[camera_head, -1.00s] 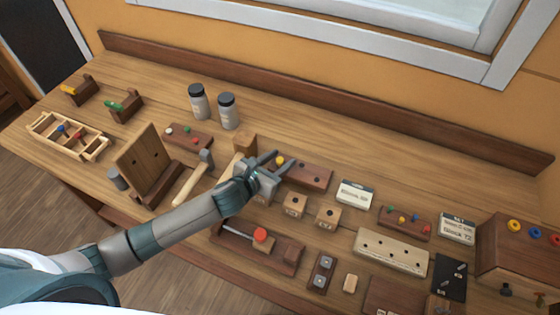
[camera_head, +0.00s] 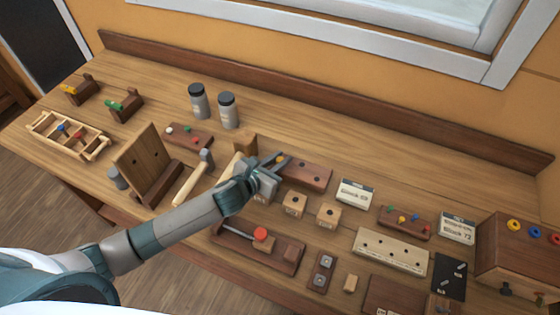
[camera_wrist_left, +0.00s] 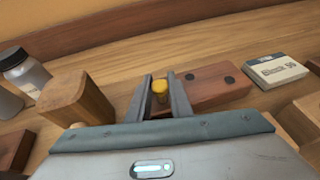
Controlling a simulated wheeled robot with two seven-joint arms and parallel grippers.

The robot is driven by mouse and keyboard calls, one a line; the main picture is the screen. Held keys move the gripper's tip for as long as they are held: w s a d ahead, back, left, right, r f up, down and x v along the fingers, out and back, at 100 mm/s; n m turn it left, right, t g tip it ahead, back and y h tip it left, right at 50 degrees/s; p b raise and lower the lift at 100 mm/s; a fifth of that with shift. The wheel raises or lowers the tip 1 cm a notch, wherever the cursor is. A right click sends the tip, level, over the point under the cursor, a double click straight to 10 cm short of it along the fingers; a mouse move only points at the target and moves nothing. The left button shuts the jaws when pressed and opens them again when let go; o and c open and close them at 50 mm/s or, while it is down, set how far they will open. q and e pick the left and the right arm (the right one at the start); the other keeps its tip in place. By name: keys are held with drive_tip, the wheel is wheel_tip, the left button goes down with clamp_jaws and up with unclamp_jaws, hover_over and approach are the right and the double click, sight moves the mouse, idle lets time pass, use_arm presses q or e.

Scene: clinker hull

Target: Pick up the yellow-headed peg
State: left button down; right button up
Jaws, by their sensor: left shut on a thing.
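The yellow-headed peg (camera_wrist_left: 160,89) shows between the two fingers of my left gripper (camera_wrist_left: 161,98) in the left wrist view, with its head near the fingertips. In the head view the left gripper (camera_head: 276,163) is at the left end of a dark wooden block (camera_head: 312,177) with dark holes, and a bit of the yellow head (camera_head: 280,158) shows between the fingers. The left gripper is shut on the peg. The peg's lower part is hidden, so I cannot tell whether it still sits in the block. My right gripper is not in view.
A light wooden block (camera_head: 246,143) stands close left of the gripper. Small holed cubes (camera_head: 294,204) and a white card (camera_head: 355,194) are to the right. A mallet (camera_head: 195,179) and two jars (camera_head: 228,110) are to the left. The bench behind the block is clear.

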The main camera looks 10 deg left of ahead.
sight(280, 160)
use_arm(q)
drive_tip(key=shift+r, duration=0.1)
drive_tip(key=shift+r, duration=0.45)
drive_tip(key=r+b, duration=0.1)
drive_tip(key=r, duration=0.2)
drive_tip(key=shift+s+b, duration=0.2)
drive_tip(key=shift+b, duration=0.15)
drive_tip(key=s+d+r+b, duration=0.2)
drive_tip(key=s+r, duration=0.5)
drive_tip(key=s, duration=0.4)
drive_tip(key=shift+d+b, duration=0.3)
drive_tip(key=shift+d, duration=0.2)
drive_tip(key=shift+w, duration=0.1)
